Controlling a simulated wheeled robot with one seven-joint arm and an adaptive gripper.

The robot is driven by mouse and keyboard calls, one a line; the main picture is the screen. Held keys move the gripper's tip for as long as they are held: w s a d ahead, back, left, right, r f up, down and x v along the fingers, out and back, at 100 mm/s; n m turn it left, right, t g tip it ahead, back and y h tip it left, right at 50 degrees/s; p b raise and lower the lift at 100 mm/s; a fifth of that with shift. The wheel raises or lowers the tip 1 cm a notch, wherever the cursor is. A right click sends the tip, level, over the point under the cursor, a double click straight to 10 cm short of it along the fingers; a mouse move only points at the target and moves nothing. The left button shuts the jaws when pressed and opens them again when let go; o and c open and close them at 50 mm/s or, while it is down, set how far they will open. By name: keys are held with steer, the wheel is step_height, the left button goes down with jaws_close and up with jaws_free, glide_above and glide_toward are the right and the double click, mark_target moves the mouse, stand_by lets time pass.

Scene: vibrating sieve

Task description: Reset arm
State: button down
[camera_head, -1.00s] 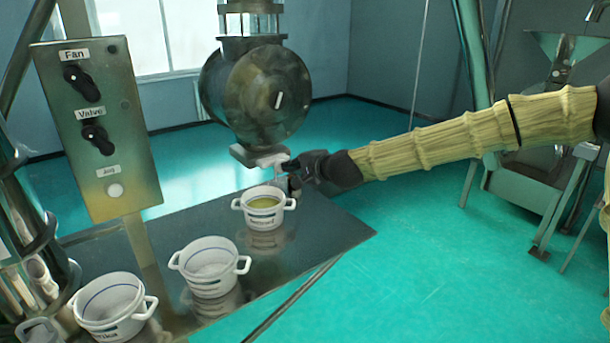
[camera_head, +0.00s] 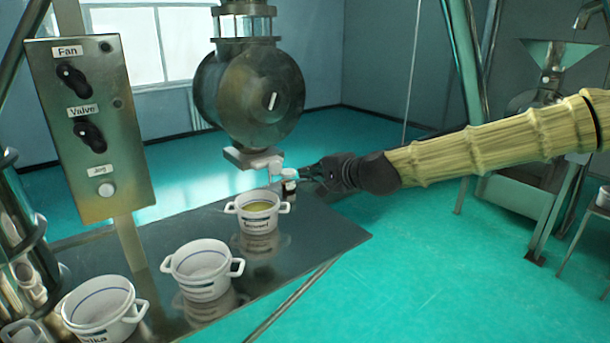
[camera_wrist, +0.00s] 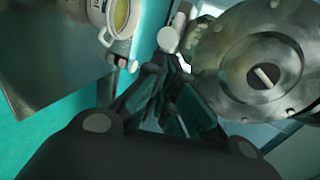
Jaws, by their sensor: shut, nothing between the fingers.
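My gripper (camera_head: 306,173) is shut and empty, at the end of my arm reaching in from the right in the head view. Its tips are just right of the small white spout part (camera_head: 262,161) under the round metal valve body (camera_head: 250,97). In the wrist view the closed fingers (camera_wrist: 176,68) point between the white-capped part (camera_wrist: 168,39) and the round metal body (camera_wrist: 262,72). A white pot with yellowish contents (camera_head: 258,210) stands on the table below the spout, left of the gripper.
Two more white pots, one in the middle (camera_head: 201,270) and one at front left (camera_head: 102,310), stand on the dark metal table (camera_head: 322,231). A control panel (camera_head: 92,130) with Fan and Valve knobs rises at left. Open green floor (camera_head: 430,270) lies right of the table.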

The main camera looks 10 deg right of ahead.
steer(key=s+f+n+g+h, duration=0.1)
steer(key=s+f+n+g, duration=0.1)
steer(key=s+f, duration=0.8)
steer(key=s+f+n+g+h, duration=0.1)
steer(key=s+f+n+g, duration=0.15)
steer(key=f, duration=1.45)
steer(key=s+f+n+g+h, duration=0.1)
steer(key=s+f+g, duration=0.2)
steer(key=s+f, duration=0.7)
steer(key=s+d+f+n+g+h, duration=0.1)
steer(key=s+d+f+n+g, duration=0.1)
steer(key=s+f, duration=0.8)
steer(key=s+d+f+n+g+h+b, duration=0.1)
steer(key=s+d+f+n+g+h, duration=0.1)
steer(key=s+d+f, duration=0.4)
steer(key=s+f+n+g, duration=0.1)
steer(key=s+f, duration=0.4)
steer(key=s, duration=0.6)
steer(key=shift+s+d+f+n+h, duration=0.2)
steer(key=shift+n+h, duration=0.1)
steer(key=shift+n, duration=0.45)
